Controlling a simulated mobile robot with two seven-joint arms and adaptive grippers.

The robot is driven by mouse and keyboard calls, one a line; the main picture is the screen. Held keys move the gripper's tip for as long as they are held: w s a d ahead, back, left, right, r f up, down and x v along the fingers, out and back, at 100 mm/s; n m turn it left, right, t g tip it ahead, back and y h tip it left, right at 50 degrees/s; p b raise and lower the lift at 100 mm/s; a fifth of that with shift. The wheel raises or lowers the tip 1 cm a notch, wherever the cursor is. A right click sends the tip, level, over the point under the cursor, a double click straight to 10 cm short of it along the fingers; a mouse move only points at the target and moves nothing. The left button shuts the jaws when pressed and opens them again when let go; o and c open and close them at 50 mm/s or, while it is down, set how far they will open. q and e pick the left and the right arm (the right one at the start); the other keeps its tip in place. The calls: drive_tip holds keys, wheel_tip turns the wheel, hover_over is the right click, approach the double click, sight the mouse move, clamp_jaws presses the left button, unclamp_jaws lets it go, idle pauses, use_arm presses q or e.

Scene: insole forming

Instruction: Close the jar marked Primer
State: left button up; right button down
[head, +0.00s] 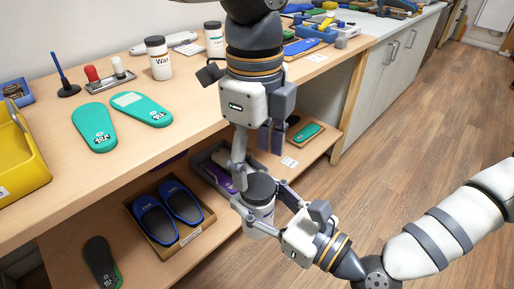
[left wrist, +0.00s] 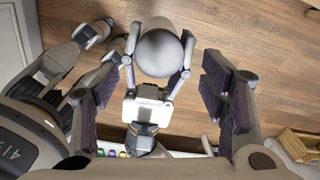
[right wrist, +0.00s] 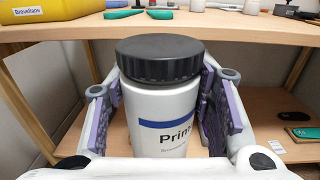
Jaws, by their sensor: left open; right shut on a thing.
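The Primer jar (right wrist: 165,105) is white with a blue-striped label reading "Prin…" in the right wrist view. A dark ribbed lid (right wrist: 158,58) sits level on its mouth; I cannot tell how tight it is. My right gripper (head: 258,212) is shut on the jar's body and holds it upright in the air before the bench. The lid also shows in the head view (head: 260,187) and, from above, in the left wrist view (left wrist: 160,52). My left gripper (head: 258,153) is open and empty, pointing down just above the lid, its fingers apart from it.
The bench top (head: 200,125) holds a jar labelled "Wax" (head: 159,62), green insoles (head: 95,127), a stamp set (head: 108,75) and a yellow bin (head: 20,160). The lower shelf has a box of blue insoles (head: 168,212). The wooden floor at right is open.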

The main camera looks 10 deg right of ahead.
use_arm(q)
drive_tip(key=n, duration=0.7)
drive_tip(key=shift+r, duration=0.3)
drive_tip(key=n, duration=0.4)
drive_tip(key=shift+r, duration=0.1)
drive_tip(key=n, duration=0.7)
drive_tip(key=shift+r+n, duration=0.3)
drive_tip(key=n, duration=0.4)
drive_tip(key=shift+r, duration=0.15)
drive_tip(key=n, duration=0.3)
drive_tip(key=shift+r+n, duration=0.1)
drive_tip(key=shift+n, duration=0.3)
drive_tip(key=n, duration=0.3)
drive_tip(key=shift+r+n, duration=0.15)
drive_tip(key=shift+n, duration=0.15)
drive_tip(key=n, duration=0.3)
drive_tip(key=shift+r+n, duration=0.15)
drive_tip(key=shift+n, duration=0.25)
drive_tip(key=n, duration=0.5)
drive_tip(key=shift+d+r, duration=0.1)
drive_tip(key=shift+r, duration=0.15)
drive_tip(key=n, duration=0.3)
drive_tip(key=shift+r, duration=0.1)
